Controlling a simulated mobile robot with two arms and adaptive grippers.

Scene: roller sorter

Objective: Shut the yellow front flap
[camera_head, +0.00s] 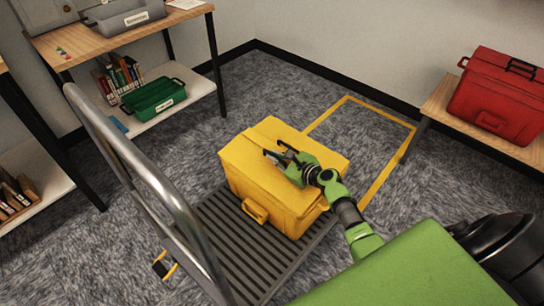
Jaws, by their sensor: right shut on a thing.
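A yellow box (262,208) sits on the ribbed grey platform of a cart (232,238), with a yellow handle (255,211) on its near left side. Its yellow top, where the flap (262,137) shows, looks down over the box. No wide gap shows under it, but my arm hides part of the right side. My right gripper (277,157) is over the top of the box, shut on the yellow flap. Its dark fingers are small here, and the exact spot of the grip is hard to see. My left gripper is not in view.
The cart's metal push handle (150,180) rises left of the box. A red case (497,97) stands on a wooden bench at right. A shelf at upper left holds a green bin (154,98) and a grey tray (124,15). Carpet inside the yellow floor outline (378,180) is clear.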

